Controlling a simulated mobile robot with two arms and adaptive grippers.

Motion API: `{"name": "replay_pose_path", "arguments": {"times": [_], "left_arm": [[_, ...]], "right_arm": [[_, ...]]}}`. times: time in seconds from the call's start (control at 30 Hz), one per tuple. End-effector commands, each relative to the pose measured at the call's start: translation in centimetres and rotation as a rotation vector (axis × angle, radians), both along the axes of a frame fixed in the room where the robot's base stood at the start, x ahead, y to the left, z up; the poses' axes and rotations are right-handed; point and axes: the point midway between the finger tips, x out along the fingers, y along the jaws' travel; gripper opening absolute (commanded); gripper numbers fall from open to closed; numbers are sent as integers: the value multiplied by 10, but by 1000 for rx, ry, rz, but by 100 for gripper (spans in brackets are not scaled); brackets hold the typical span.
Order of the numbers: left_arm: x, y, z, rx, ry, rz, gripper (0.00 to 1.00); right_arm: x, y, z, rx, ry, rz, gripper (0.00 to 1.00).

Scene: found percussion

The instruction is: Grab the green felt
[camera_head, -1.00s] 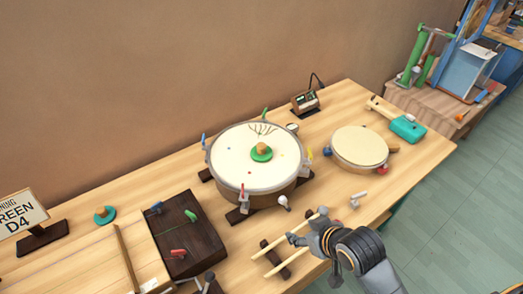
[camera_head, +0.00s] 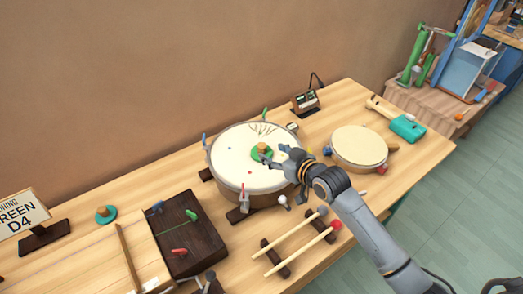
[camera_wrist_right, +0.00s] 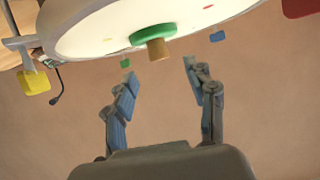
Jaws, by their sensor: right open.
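The green felt (camera_head: 256,155) is a round disc with a short tan knob (camera_head: 263,147) on top. It lies on the pale head of the large drum (camera_head: 231,160). In the right wrist view the green felt (camera_wrist_right: 140,37) and its knob show just beyond the fingertips. My right gripper (camera_head: 275,157) is open and reaches over the drum from the right, beside the felt. In the right wrist view the spread fingers (camera_wrist_right: 158,72) have nothing between them, with the knob ahead of the gap. My left gripper is not in view.
Coloured clamps such as the red one (camera_head: 242,190) ring the drum rim. A smaller drum (camera_head: 358,147) stands right, two mallets (camera_head: 300,242) lie in front. A teal disc (camera_head: 105,214) lies on the table at left near a dark box (camera_head: 178,232).

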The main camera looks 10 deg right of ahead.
Motion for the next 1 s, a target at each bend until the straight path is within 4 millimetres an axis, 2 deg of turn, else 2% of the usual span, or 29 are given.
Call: {"name": "replay_pose_path", "arguments": {"times": [0.27, 0.6, 0.97, 1.0], "left_arm": [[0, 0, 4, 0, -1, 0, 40], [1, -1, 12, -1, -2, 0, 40], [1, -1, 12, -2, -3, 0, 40], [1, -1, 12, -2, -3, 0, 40]], "right_arm": [[14, 6, -7, 0, 1, 0, 55], [48, 18, -25, 0, 1, 0, 55], [53, 20, -28, -1, 0, 0, 55], [53, 20, -28, -1, 0, 0, 49]]}}
